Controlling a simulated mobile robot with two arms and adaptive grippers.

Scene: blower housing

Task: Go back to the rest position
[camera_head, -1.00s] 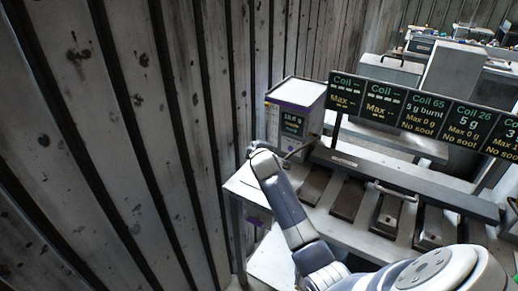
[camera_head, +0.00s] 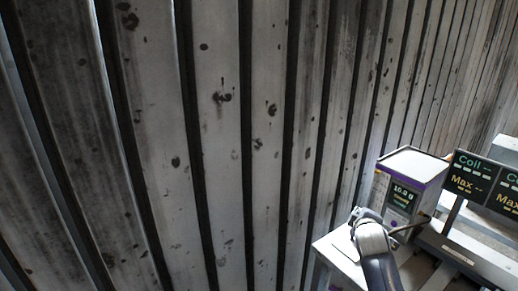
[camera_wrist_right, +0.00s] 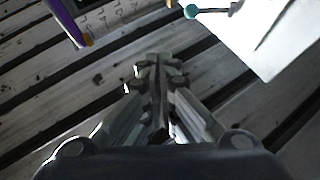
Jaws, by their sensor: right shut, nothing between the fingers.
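My right gripper (camera_head: 362,216) is in the lower right of the head view, in front of a white box with a purple edge and a small display (camera_head: 405,190). In the right wrist view the right gripper (camera_wrist_right: 155,62) has its fingers together with nothing between them. My left gripper is in neither view.
A pale bench (camera_head: 340,252) is under my right arm. Dark coil display panels (camera_head: 470,178) stand right of the box. A plank wall (camera_head: 215,120) fills the left and middle. A teal-tipped rod (camera_wrist_right: 192,11) shows at the top of the wrist view.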

